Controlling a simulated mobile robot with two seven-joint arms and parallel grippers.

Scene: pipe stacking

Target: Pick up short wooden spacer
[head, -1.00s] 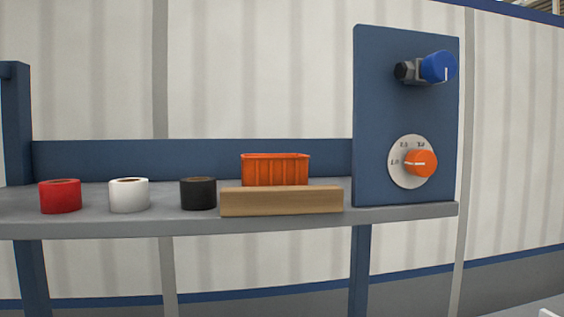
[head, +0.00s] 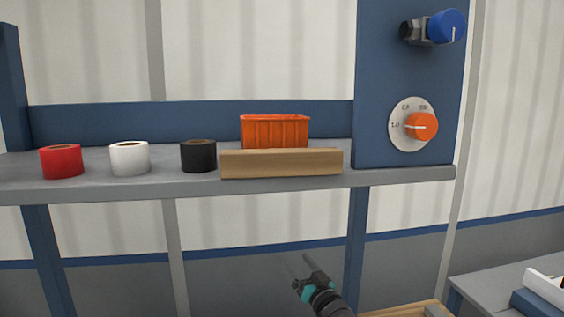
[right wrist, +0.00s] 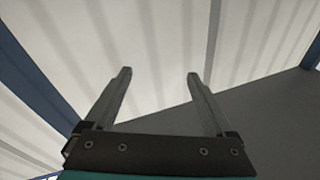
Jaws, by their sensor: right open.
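The short wooden spacer (head: 282,164) is a light brown block lying lengthwise along the front edge of the grey shelf (head: 110,192), in front of an orange bin (head: 275,131). My right gripper (head: 300,264) is below the shelf, under and slightly right of the spacer, and apart from it. In the right wrist view its two fingers (right wrist: 158,74) are spread with nothing between them, facing the wall and floor. The spacer does not show in the right wrist view. My left gripper is not in view.
Red (head: 61,161), white (head: 129,158) and black (head: 198,156) rolls stand left of the spacer. A blue panel (head: 375,90) with an orange dial (head: 421,126) and a blue knob (head: 447,26) rises at its right. A grey table (head: 482,288) stands at lower right.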

